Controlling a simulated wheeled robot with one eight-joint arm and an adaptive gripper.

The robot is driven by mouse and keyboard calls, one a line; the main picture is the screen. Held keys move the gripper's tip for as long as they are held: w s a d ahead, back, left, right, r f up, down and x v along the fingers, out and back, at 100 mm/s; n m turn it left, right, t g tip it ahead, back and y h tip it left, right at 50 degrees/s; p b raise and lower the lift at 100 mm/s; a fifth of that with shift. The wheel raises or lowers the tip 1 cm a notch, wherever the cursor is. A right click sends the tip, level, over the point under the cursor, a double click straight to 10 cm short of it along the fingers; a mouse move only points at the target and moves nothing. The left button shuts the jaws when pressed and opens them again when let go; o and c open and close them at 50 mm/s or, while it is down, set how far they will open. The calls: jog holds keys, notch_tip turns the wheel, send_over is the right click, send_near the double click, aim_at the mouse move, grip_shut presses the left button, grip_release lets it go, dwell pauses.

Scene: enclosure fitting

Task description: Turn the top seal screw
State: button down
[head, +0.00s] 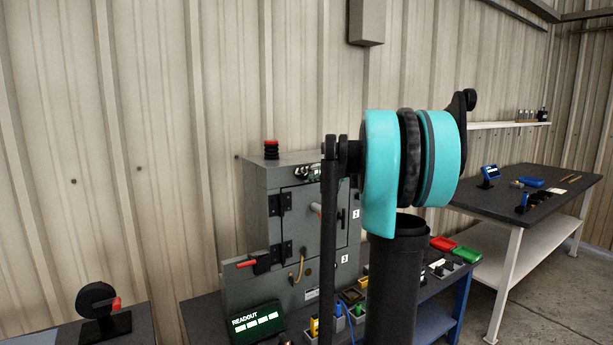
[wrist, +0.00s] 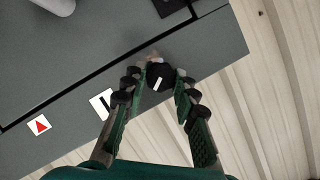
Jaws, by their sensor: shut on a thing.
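The seal screw (wrist: 161,77) shows in the wrist view as a round black head with a white line across it, near the edge of the grey enclosure (wrist: 70,65). My gripper (wrist: 159,75) has its green fingers with dark pads on either side of the head and is shut on it. A white label with a dark bar (wrist: 102,103) lies beside the left finger. In the head view, the enclosure (head: 257,212) stands on the bench with its door closed. Labels 2 and 3 show on it, lower down. My arm hides the gripper and this screw there.
A red triangle label (wrist: 39,125) is on the enclosure. A red-handled lever (head: 246,264) and a readout (head: 256,322) are at its lower left. Red and green bins (head: 466,254) lie on the bench. A dark-topped table (head: 540,187) stands at right; a corrugated wall is behind.

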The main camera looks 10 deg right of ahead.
jog(key=c, duration=1.2)
grip_release()
jog(key=shift+s+d, duration=0.1)
jog(key=v, duration=1.1)
jog(key=shift+s+d+r, duration=0.1)
jog(key=shift+s+d, duration=0.05)
jog(key=shift+s, duration=0.15)
